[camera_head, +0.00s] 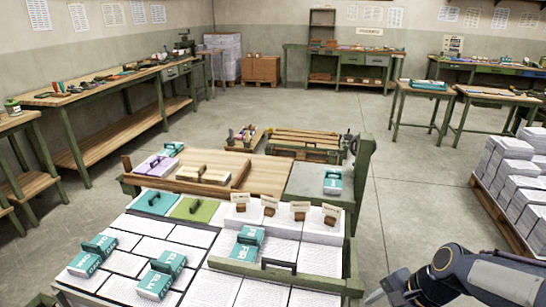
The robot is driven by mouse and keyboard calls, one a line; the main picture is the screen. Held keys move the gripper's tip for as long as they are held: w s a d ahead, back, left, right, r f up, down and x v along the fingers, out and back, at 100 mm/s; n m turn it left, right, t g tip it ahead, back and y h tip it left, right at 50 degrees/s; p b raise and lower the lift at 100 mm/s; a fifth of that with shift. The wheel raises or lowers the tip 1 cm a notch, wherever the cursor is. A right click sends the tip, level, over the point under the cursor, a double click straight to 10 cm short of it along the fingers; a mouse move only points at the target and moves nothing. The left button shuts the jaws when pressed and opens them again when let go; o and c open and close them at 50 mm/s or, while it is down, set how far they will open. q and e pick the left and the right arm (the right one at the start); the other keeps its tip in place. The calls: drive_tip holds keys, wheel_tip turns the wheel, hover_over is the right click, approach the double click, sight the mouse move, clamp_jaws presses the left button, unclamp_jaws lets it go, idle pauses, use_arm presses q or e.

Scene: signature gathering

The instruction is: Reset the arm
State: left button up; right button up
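My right arm comes in at the lower right corner. Its gripper (378,294) is low by the right edge of the paper-covered table (357,262), partly cut off by the bottom of the picture. Its fingers are too little shown to tell whether they are open or shut. No object shows in it. My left arm and gripper are not in view.
Teal blocks (163,275), paper sheets (188,236) and small card holders (300,210) lie on the table. A wooden tray (240,174) is behind them. Paper stacks on a pallet (510,225) stand at right. Open floor (410,190) lies between.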

drive_tip(key=s+a+r+n+t, duration=0.1)
drive_tip(key=s+r+n, duration=0.2)
drive_tip(key=s+n, duration=0.2)
drive_tip(key=s+a+r+n+t, duration=0.2)
drive_tip(key=s+r+n, duration=0.1)
drive_tip(key=s+n, duration=0.3)
drive_tip(key=shift+s+r, duration=0.2)
drive_tip(key=shift+s, duration=1)
